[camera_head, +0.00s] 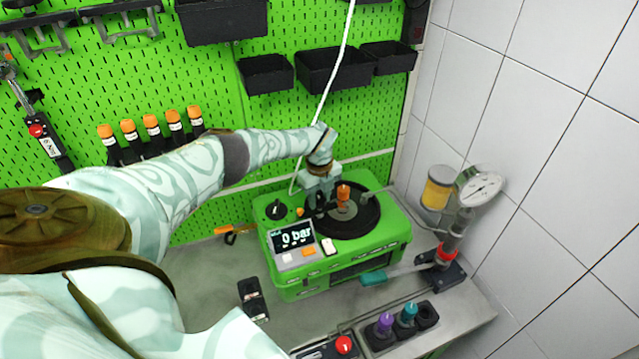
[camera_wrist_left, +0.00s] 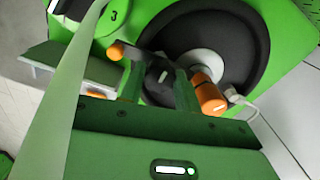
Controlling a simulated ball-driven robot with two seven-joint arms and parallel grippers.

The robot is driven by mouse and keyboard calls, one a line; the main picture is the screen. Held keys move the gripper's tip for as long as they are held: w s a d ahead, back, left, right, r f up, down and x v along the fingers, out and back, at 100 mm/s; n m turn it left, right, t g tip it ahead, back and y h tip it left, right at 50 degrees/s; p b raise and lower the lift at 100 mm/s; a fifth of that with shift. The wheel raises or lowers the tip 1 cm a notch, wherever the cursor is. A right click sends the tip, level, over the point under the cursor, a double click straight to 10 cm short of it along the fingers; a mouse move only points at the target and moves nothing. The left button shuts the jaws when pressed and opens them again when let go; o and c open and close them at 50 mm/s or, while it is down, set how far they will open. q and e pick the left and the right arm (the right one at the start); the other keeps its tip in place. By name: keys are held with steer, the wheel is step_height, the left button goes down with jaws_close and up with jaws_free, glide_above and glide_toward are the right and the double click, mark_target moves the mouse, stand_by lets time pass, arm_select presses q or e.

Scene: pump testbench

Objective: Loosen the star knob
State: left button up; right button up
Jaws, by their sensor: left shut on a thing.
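The green pump bench unit (camera_head: 395,238) stands on the grey bench, with a round black plate (camera_head: 370,218) on top. Its display (camera_head: 292,238) reads 0 bar. My left gripper (camera_head: 318,204) reaches down from above at the left side of the plate. In the left wrist view its two fingers (camera_wrist_left: 158,88) are closed around a small dark piece, apparently the star knob (camera_wrist_left: 162,72); its outline is mostly hidden by the fingers. An orange-capped cylinder (camera_head: 343,193) stands right beside the gripper; it also shows in the wrist view (camera_wrist_left: 209,96). My right gripper is not in view.
Black bins (camera_head: 332,70) hang on the green pegboard. A white cable passes close to my left wrist.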

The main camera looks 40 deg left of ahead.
mark_target(319, 199)
arm_select(q)
steer(key=shift+w+a+r, duration=0.1)
stand_by(0.4)
steer(key=o, duration=1)
step_height(319, 199, up, 12)
steer(key=shift+f, duration=0.1)
